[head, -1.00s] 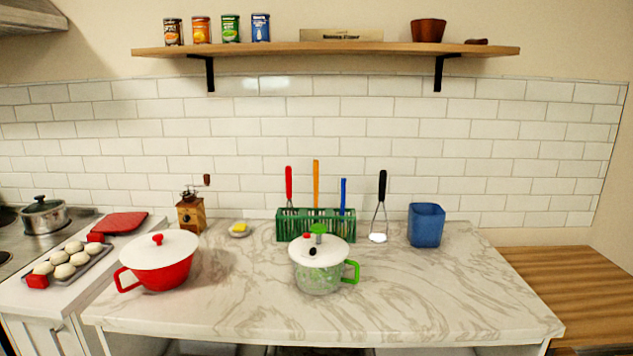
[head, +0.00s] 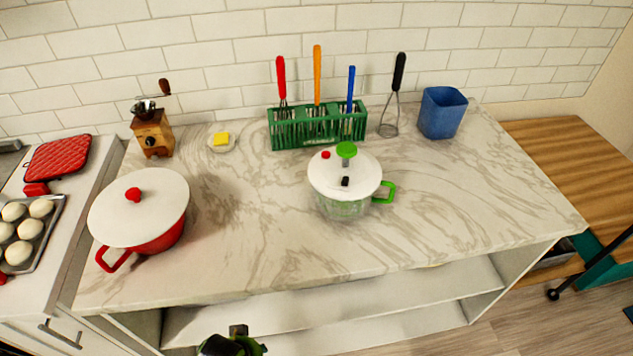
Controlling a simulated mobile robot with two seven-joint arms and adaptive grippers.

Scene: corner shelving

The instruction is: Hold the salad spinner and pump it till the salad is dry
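The salad spinner (head: 343,207) stands upright on the marble counter, right of the middle. It has a clear body with green inside, a white lid, a green pump knob on top, and a green side handle at its right. Small red and black parts also show on the lid. What seems to be my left gripper (head: 234,343) shows partly at the bottom edge, dark with green, below the counter's front edge and far from the spinner. Its fingers are too unclear to tell open from shut. My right gripper is out of view.
A red pot (head: 155,240) with white lid stands left on the counter (head: 260,235). Behind are a grinder (head: 152,133), a butter dish (head: 222,142), a green utensil rack (head: 317,128), a whisk-like tool (head: 391,112) and a blue bin (head: 441,112). Counter around the spinner's front is clear.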

